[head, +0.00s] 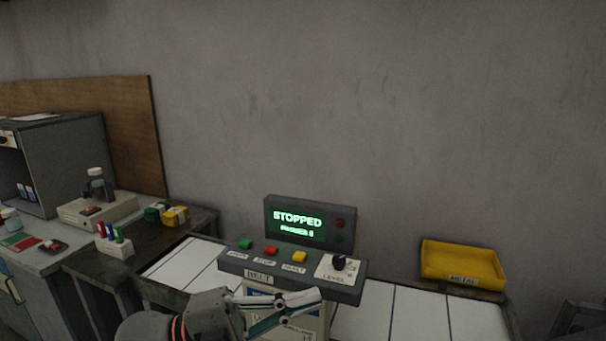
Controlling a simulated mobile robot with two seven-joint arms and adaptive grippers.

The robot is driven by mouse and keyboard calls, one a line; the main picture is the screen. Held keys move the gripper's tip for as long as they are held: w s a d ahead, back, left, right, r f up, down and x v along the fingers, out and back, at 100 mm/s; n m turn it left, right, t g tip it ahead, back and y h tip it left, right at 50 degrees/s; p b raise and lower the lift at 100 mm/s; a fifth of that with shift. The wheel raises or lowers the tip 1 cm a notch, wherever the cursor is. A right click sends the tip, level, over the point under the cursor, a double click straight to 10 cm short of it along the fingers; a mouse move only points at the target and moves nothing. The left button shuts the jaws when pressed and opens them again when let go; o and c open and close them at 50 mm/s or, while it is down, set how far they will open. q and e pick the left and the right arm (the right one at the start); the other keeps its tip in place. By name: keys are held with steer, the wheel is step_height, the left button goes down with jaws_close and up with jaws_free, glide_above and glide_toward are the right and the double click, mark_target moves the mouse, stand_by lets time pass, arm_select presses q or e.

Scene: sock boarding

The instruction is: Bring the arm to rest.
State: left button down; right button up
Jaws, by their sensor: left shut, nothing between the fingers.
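My left gripper (312,297) is at the lower middle of the head view, just in front of the control panel (350,292). Its fingers are shut with nothing between them and point to the right. I cannot tell whether it touches the panel. The panel carries a green button (246,244), a red button (271,251), a yellow button (299,257) and a black knob (339,262) marked LEVEL. Its display (297,220) reads STOPPED in green, with a smaller line below. My right gripper is not in view.
A yellow tray (462,262) labelled METAL stands at the right on the white-panelled surface (420,318). At the left are a grey cabinet (75,160), a beige device (98,210), a block with coloured pens (114,246) and yellow and green blocks (174,215). A grey wall stands behind.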

arm_select(q)
steer(key=w+a+f+n+t+y, duration=0.3)
steer(key=a+f+n+t+y, duration=0.35)
steer(key=f+n, duration=0.45)
steer(key=w+a+f+n+t+y, duration=0.2)
steer(key=a+f+n+t+y, duration=0.4)
steer(key=f+n, duration=0.4)
steer(key=s+a+f+n+g+y, duration=0.2)
steer(key=s+f, duration=0.6)
steer(key=f, duration=0.4)
steer(key=s+a+f+n+g+y, duration=0.2)
steer(key=s+a+f, duration=0.4)
steer(key=f, duration=0.5)
steer(key=shift+s+f+n+g+y, duration=0.35)
steer(key=shift+s+n+g, duration=0.3)
steer(key=shift+s+n, duration=0.35)
steer(key=c, duration=2.8)
jaws_free()
steer(key=shift+w, duration=0.15)
